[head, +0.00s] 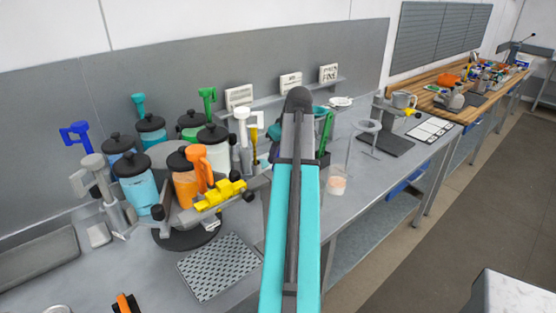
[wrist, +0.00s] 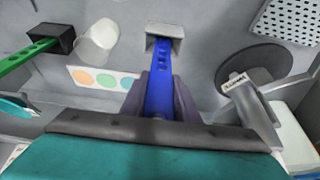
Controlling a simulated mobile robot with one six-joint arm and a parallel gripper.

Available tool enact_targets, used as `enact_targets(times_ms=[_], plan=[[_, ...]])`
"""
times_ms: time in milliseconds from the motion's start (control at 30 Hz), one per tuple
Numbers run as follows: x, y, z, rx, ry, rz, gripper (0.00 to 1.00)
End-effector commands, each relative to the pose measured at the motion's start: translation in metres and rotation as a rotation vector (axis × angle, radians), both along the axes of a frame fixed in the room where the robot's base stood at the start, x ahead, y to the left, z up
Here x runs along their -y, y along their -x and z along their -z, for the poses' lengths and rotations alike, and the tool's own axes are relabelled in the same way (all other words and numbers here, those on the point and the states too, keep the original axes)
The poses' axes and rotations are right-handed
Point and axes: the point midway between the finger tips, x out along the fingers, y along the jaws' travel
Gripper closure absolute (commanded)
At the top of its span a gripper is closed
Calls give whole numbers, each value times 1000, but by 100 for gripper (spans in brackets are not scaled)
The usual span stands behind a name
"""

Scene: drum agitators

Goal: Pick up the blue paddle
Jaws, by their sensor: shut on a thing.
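The blue paddle (wrist: 158,88) shows in the wrist view as a blue bar with holes, its far end at a grey block (wrist: 164,40). My gripper (wrist: 160,76) is shut on it, with one dark finger on each side of the bar. I cannot tell from this view whether the grey block is part of the paddle or a holder. In the head view my turquoise arm covers the gripper and the held paddle. A separate blue handle (head: 76,137) stands at the left among the drums.
Drums with dark lids, including an orange drum (head: 185,186), stand left of my arm. A yellow valve piece (head: 220,194) is in front. A green paddle (wrist: 28,56) and white cup (wrist: 97,41) are close to the gripper. A perforated mat (head: 219,267) lies on the bench.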

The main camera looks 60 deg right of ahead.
Motion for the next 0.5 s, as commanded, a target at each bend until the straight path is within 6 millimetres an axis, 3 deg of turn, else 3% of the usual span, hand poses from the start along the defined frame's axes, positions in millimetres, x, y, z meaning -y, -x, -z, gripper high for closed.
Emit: enact_targets(times_ms=[500], plan=[[2,-2,-80,2,3,-1,94]])
